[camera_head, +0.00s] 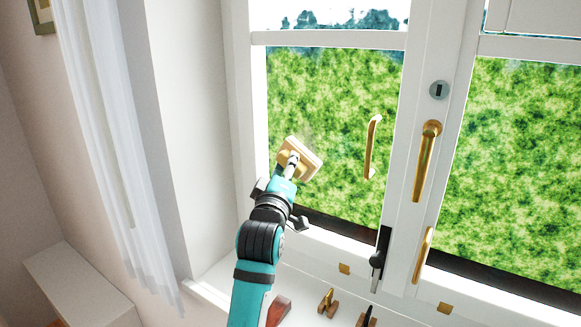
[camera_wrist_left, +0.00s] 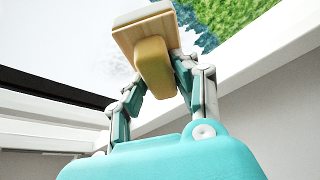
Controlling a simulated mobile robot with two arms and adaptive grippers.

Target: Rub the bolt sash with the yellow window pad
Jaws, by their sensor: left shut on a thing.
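The yellow window pad (camera_head: 304,156) is a pale wooden block with a yellow grip, held tilted in front of the lower left part of the left window pane. My left gripper (camera_head: 288,172) is shut on its grip. In the left wrist view the pad (camera_wrist_left: 146,35) shows its wooden plate, its pale face layer and the yellow grip between the fingers. The left sash (camera_head: 330,40), with a black bolt (camera_head: 380,258) at its lower right, seems to be the bolt sash. A faint whitish haze lies on the glass by the pad. I cannot tell whether the pad touches the glass.
A brass pull (camera_head: 372,148) stands out from the left pane, right of the pad. A brass handle (camera_head: 427,160) is on the middle stile. Small objects (camera_head: 328,302) stand on the sill below. A white curtain (camera_head: 105,130) hangs at the left.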

